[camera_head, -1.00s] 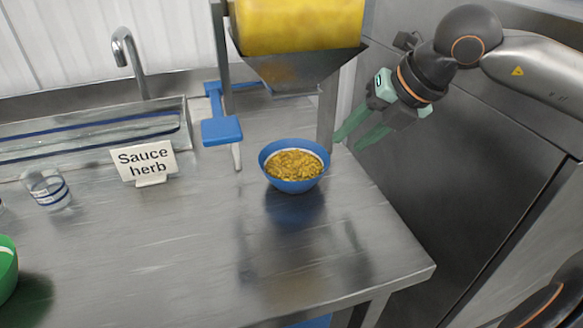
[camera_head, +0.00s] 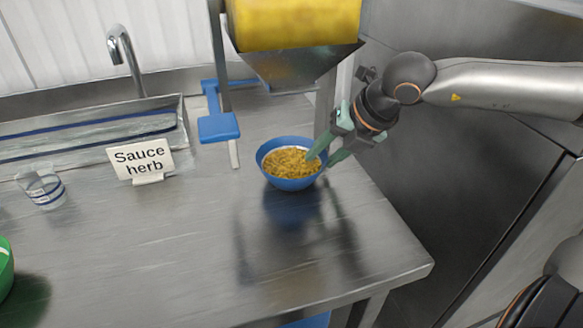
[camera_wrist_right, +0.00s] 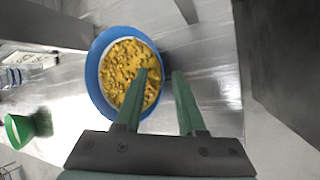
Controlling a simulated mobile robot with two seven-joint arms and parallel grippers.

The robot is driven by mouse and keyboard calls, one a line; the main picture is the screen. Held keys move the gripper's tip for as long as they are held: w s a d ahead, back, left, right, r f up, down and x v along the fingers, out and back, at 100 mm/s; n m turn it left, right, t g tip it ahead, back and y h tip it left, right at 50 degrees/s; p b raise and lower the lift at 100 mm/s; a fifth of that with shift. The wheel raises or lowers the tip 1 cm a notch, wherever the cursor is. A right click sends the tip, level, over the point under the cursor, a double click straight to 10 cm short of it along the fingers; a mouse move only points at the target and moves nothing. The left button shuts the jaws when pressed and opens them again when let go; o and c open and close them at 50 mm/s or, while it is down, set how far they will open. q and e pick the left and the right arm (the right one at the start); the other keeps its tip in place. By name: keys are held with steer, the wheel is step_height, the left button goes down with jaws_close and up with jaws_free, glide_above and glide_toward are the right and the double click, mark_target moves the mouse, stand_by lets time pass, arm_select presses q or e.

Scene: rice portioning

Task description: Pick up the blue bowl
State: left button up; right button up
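The blue bowl (camera_head: 290,182) stands upright on the metal table, filled with yellow-brown grains (camera_head: 290,162). My right gripper (camera_head: 321,159) is open at the bowl's right side. One green finger reaches over the rim above the grains; the other is outside the bowl. In the right wrist view the bowl (camera_wrist_right: 92,78) lies at the left finger, with the right finger out over bare table and a gap between the fingers (camera_wrist_right: 163,75). I cannot tell whether either finger touches the bowl. My left gripper is not in view.
A yellow dispenser with a metal funnel (camera_head: 290,66) hangs above and behind the bowl, with a blue lever (camera_head: 218,127) to the left. A sauce herb sign (camera_head: 140,160), a glass (camera_head: 42,187) and a green bowl (camera_head: 5,268) stand left. The table's front is clear.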

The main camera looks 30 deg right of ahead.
steer(key=shift+w+f, duration=0.1)
steer(key=shift+c, duration=0.2)
jaws_close()
stand_by(1.2)
